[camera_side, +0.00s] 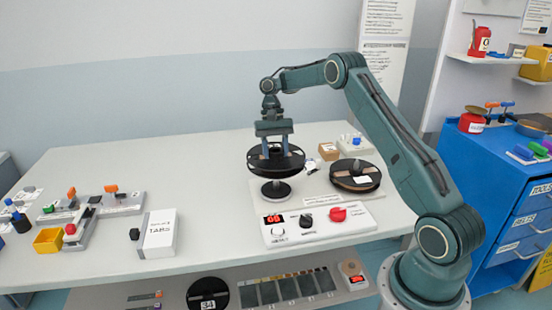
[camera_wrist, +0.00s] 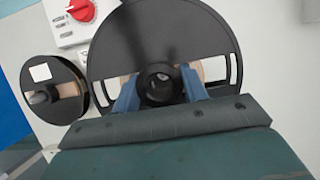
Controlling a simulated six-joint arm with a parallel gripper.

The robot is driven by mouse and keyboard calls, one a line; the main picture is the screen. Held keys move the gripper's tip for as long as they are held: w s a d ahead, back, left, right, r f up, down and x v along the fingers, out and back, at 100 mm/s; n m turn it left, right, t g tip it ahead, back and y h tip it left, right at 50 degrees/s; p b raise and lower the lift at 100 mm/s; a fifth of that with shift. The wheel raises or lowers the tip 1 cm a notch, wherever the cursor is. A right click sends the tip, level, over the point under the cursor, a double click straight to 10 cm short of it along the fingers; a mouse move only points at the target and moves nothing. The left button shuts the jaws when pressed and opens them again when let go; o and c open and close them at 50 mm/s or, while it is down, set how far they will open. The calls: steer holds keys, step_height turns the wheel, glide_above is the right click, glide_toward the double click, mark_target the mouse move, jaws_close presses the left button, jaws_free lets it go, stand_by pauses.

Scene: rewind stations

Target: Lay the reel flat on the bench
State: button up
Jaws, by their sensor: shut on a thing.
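I cannot tell whether the reel touches the base below. The bench (camera_side: 210,165) is white.
A second black reel (camera_side: 345,182) with a white label sits on the rewind station's right side. A control panel (camera_side: 318,226) with a red knob is in front. A white TABS box (camera_side: 160,235) stands left. The bench between box and station is clear.

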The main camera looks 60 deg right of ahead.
steer(key=shift+w+a+n, duration=0.2)
steer(key=shift+a+n, duration=0.1)
steer(key=shift+a, duration=0.45)
steer(key=s+a+f+n+g+h, duration=0.1)
steer(key=s+a+f+n, duration=0.25)
steer(key=a, duration=0.55)
steer(key=s+a+f+n+h, duration=0.2)
steer(key=s+a+f+n, duration=0.15)
steer(key=a, duration=0.65)
steer(key=w+d+r+m+t+y, duration=0.1)
steer(key=w+d+r+m+t, duration=0.1)
steer(key=w+r+m, duration=0.5)
steer(key=w+d+r+m+t+y, duration=0.2)
steer(key=w+r+m+t, duration=0.3)
steer(key=w+m, duration=0.7)
step_height(320, 180, up, 2)
steer(key=m, duration=0.6)
steer(key=shift+m+t, duration=0.3)
steer(key=shift+m, duration=0.1)
step_height(320, 180, down, 20)
steer(key=shift+r, duration=0.1)
